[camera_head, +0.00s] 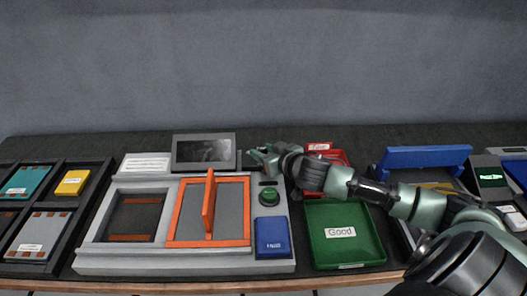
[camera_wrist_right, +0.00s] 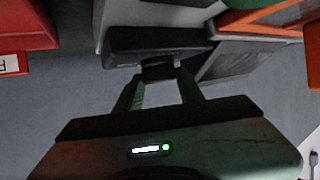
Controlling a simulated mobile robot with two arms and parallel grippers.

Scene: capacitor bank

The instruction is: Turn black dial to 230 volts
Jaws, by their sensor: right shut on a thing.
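My right gripper (camera_head: 260,158) reaches in from the right to the back of the grey test station (camera_head: 180,262), just right of the grey display box (camera_head: 204,152). In the right wrist view, my right gripper (camera_wrist_right: 158,76) is shut on a small black part, which I take as the black dial (camera_wrist_right: 158,69). The dial is mostly hidden by the fingers, and its marks and voltage setting cannot be read. The display's reading is too blurred to read in the head view. My left gripper is not in view.
A green "Good" tray (camera_head: 375,252) and a red tray (camera_head: 336,157) lie to the right, under my arm. A dark wall stands behind.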

